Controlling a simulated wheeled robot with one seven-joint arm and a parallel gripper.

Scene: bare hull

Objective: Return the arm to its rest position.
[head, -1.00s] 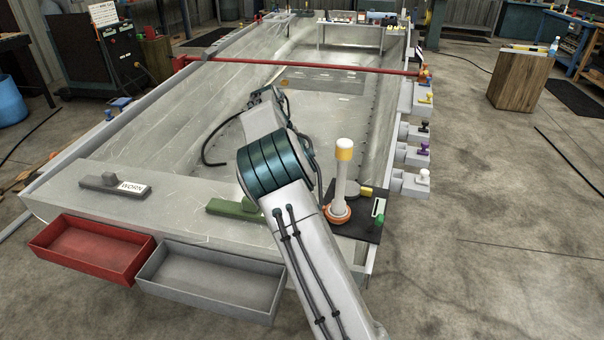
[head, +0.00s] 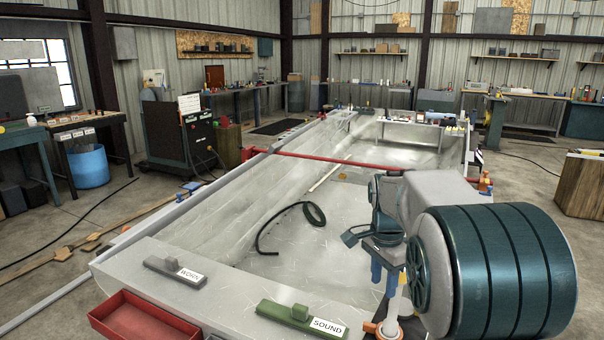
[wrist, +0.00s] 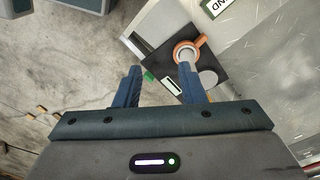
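My gripper (head: 384,272) hangs pointing down at the right of the hull's near end, below my folded arm. In the wrist view its two blue fingers (wrist: 160,80) are spread apart with nothing between them. Below it in the wrist view are a dark plate (wrist: 158,72) and an orange ring-shaped base (wrist: 186,50) with a pale post. The orange base (head: 382,329) shows in part at the bottom of the head view. My arm hides much of that corner.
The open hull (head: 225,215) fills the middle, crossed by a red bar (head: 335,160). A block labelled WORN (head: 173,269), a green block labelled SOUND (head: 300,315) and a red tray (head: 140,325) are at the near end.

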